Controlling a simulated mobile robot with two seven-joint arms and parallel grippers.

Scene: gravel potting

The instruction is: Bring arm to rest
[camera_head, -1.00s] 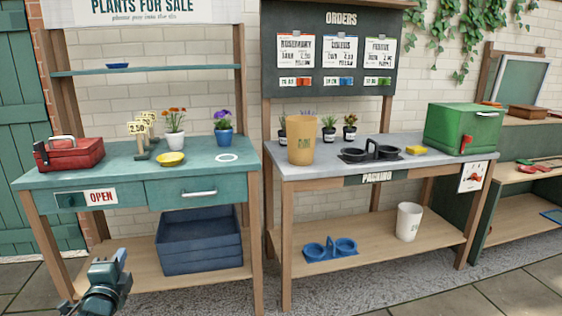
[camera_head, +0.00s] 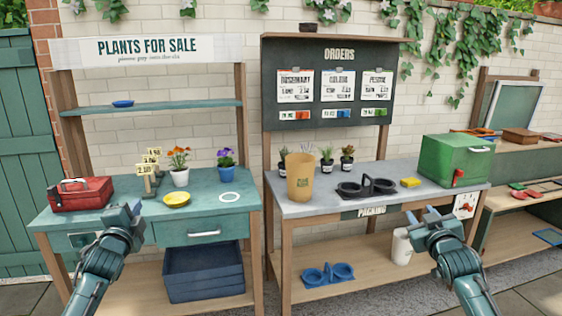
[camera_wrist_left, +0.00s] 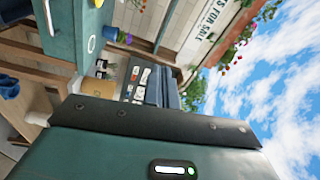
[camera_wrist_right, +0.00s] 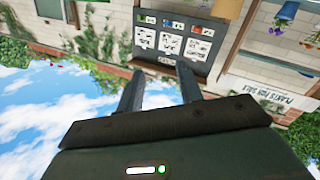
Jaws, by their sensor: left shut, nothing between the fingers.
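My left gripper (camera_head: 131,209) is raised in front of the green table on the left, its fingers closed with nothing between them. In the left wrist view its fingers (camera_wrist_left: 161,88) lie close together. My right gripper (camera_head: 422,216) is raised in front of the right end of the packing table. Its fingers are apart and empty, and they also show apart in the right wrist view (camera_wrist_right: 159,92). Both forearms come up from the bottom of the head view. Neither gripper visibly touches anything.
The green table (camera_head: 100,224) carries a red toolbox (camera_head: 82,194), a yellow dish (camera_head: 176,199) and flower pots. The packing table (camera_head: 300,208) carries a tan bag (camera_head: 300,178), a black carrier (camera_head: 366,188) and a green box (camera_head: 455,160). A white pot (camera_head: 401,247) stands on its lower shelf.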

